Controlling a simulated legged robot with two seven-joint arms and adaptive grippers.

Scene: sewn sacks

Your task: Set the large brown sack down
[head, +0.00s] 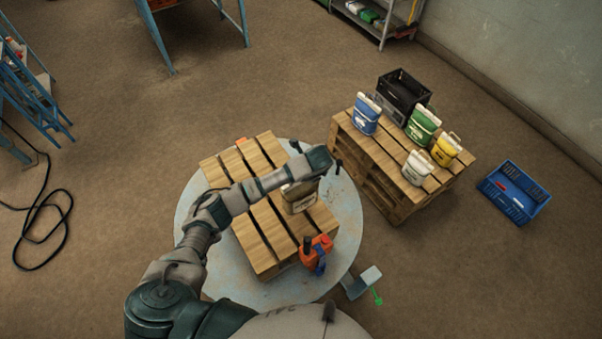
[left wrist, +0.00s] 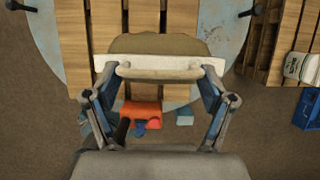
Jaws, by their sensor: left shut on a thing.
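The slatted wooden pallet (head: 262,232) is under the sack and rests on a round grey-blue plate (head: 191,212). I cannot tell whether the sack's base touches the slats. My right gripper is not in view.
A second pallet (head: 375,187) on the right holds several smaller sacks and a black crate (head: 404,88). A blue crate (head: 514,193) lies on the floor. The near-left slats are bare.

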